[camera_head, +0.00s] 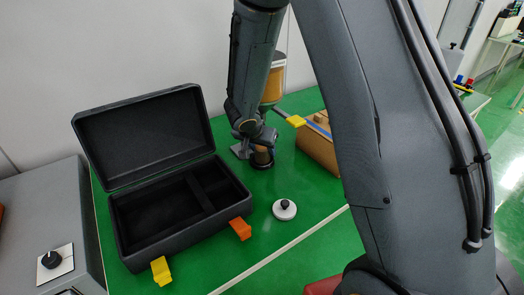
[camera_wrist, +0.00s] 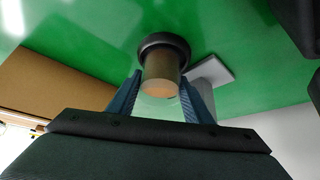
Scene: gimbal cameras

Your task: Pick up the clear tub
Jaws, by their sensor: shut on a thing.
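The clear tub (camera_head: 262,158) is a small see-through cylinder with brownish contents and a dark round end. In the head view it is on or just above the green table, right of the open case, and partly hidden by my gripper (camera_head: 257,138). In the wrist view the tub (camera_wrist: 161,72) is between the two blue fingers of my gripper (camera_wrist: 160,80), which is shut on it. I cannot tell whether the tub touches the table.
An open black case (camera_head: 122,228) with yellow and orange latches lies left. A silver disc with a black knob (camera_head: 285,210) sits in front. A cardboard box (camera_head: 318,150) and a yellow-ended tool (camera_head: 295,121) are right of my gripper. An orange container (camera_head: 273,85) stands behind my arm.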

